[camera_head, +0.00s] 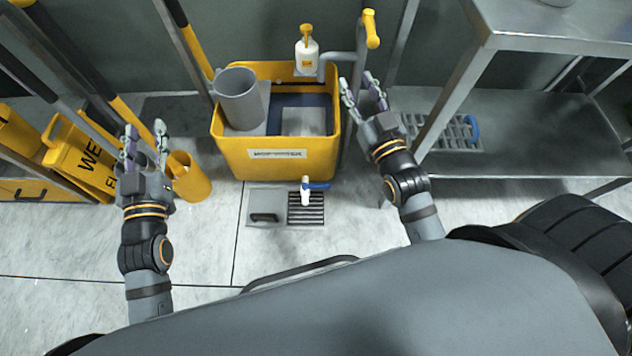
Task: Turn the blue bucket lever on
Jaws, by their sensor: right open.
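A yellow bucket (240,158) with a white label on its front wall stands on the floor in the middle. A white tap (305,192) with a blue lever (318,186) shows low in front of it, above a floor grate. The lever points to the right. My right gripper (357,82) is open and empty at the bucket's right side, above and to the right of the lever. My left gripper (145,132) is open and apart from the bucket, far left of the lever. Neither gripper touches the lever.
A grey jug (240,100) and a white pump bottle (307,55) are at the bucket. A yellow cylinder (190,178) and a yellow wet-floor sign (80,158) stand left. A metal table (540,165) stands right. The floor before the grate (306,215) is clear.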

